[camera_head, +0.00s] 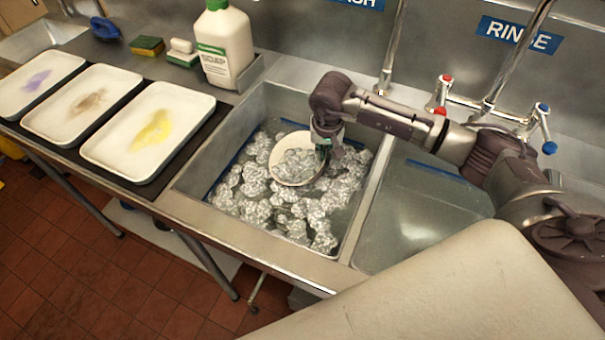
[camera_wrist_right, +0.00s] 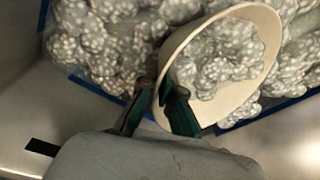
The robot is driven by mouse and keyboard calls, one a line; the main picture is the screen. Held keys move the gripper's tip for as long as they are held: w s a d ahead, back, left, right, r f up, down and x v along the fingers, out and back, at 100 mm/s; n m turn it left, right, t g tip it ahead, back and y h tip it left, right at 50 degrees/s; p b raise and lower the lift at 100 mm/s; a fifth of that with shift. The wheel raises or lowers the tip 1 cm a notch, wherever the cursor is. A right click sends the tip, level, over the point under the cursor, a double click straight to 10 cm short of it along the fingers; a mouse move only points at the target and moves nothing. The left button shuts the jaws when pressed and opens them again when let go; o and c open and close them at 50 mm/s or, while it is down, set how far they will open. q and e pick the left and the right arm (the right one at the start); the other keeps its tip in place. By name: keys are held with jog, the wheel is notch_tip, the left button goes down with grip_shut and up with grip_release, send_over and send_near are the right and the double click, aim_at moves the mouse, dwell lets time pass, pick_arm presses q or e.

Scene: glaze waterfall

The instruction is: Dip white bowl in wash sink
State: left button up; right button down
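The white bowl (camera_head: 281,177) is in the wash sink (camera_head: 194,182), low among the suds and tilted, with foam inside it. My right gripper (camera_head: 324,143) reaches down over the sink at the bowl's right rim. In the right wrist view, the bowl (camera_wrist_right: 275,45) holds suds, and the gripper's fingers (camera_wrist_right: 165,98) pinch its near rim, one finger on each side. How deep the bowl sits is partly hidden by foam. My left gripper is not in view.
The rinse sink (camera_head: 428,195) is to the right, with a tap (camera_head: 488,105) behind it. Three stained trays (camera_head: 150,132) lie left on the counter. A white bottle (camera_head: 225,45), sponges (camera_head: 147,46) and a blue item (camera_head: 104,28) stand behind.

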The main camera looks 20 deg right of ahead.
notch_tip(320, 180, up, 11)
jog(key=p, duration=0.5)
jog(key=shift+r+p, duration=0.2)
jog(key=shift+p, duration=0.2)
notch_tip(320, 180, up, 11)
jog(key=p, duration=0.5)
jog(key=shift+p, duration=0.3)
dwell(1.0)
